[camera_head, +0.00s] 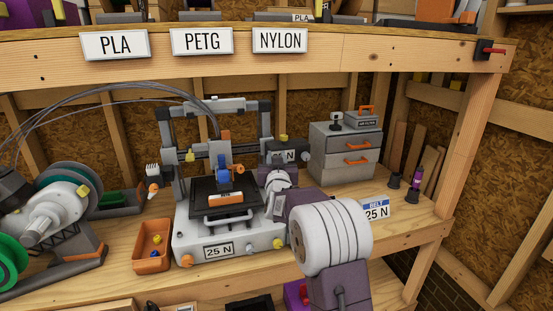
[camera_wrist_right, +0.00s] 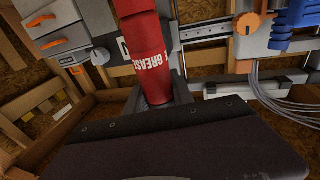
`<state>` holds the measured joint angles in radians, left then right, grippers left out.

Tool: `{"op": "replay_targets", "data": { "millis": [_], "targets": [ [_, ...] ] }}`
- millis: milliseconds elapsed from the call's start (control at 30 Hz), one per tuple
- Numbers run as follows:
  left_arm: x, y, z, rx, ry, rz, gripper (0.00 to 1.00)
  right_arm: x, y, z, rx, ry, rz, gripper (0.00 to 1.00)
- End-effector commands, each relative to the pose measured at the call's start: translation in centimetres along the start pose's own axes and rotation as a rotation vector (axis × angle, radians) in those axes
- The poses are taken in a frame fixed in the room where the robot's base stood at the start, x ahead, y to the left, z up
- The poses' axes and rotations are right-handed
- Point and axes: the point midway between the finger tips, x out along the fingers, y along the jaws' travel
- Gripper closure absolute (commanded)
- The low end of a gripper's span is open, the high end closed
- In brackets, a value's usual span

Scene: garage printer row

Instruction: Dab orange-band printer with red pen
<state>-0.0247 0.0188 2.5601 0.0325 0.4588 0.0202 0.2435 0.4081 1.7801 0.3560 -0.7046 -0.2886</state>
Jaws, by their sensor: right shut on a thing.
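The printer (camera_head: 228,240) stands mid-bench with a "25 N" plate on its pale base. An orange piece (camera_head: 226,198) lies on its dark bed, and its carriage (camera_head: 225,172) is blue and orange. My right gripper (camera_head: 277,181) is at the right side of this printer, partly hidden by my own arm. It is shut on the red pen (camera_wrist_right: 153,62), which carries the word "GREASE" in the right wrist view. The pen cannot be made out in the head view. The printer's blue part (camera_wrist_right: 295,38) shows at upper right in the wrist view. My left gripper is not in view.
An orange bin (camera_head: 153,245) holds small coloured pieces left of the printer. A grey drawer cabinet (camera_head: 345,153) stands behind right. Filament spools (camera_head: 70,190) crowd the left.

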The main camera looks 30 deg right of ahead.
Motion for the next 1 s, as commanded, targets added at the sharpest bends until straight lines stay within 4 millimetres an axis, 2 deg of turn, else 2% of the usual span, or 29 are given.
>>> {"op": "replay_targets", "data": {
  "millis": [433, 1000],
  "targets": [
    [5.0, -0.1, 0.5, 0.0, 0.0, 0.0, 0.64, -0.3, 0.0, 5.2, 0.0, 0.0, 0.0, 1.0],
    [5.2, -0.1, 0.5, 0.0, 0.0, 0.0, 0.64, -0.3, 0.0, 5.5, 0.0, 0.0, 0.0, 1.0]
  ]
}}
